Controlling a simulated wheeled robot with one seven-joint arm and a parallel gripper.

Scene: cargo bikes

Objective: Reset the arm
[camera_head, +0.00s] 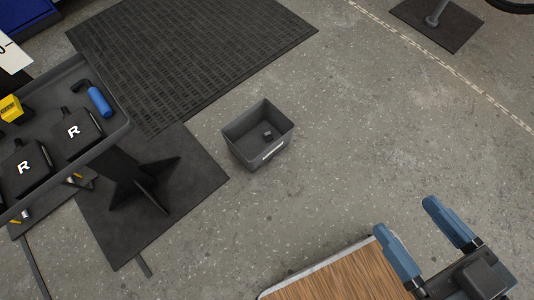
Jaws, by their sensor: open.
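My gripper (424,237) is at the lower right of the head view. Its two blue fingers stand apart, and nothing shows between them but the grey floor. The gripper's dark body runs off toward the lower right corner. One finger overlaps the edge of a wooden board (335,275) in the picture. I cannot tell its height above the board.
A grey bin (271,156) with a small dark item inside stands on the floor at the middle. A dark tray (112,82) at the left holds black R-marked items and a blue-handled tool (99,101). A ribbed mat (190,45) lies behind. Floor right of the bin is clear.

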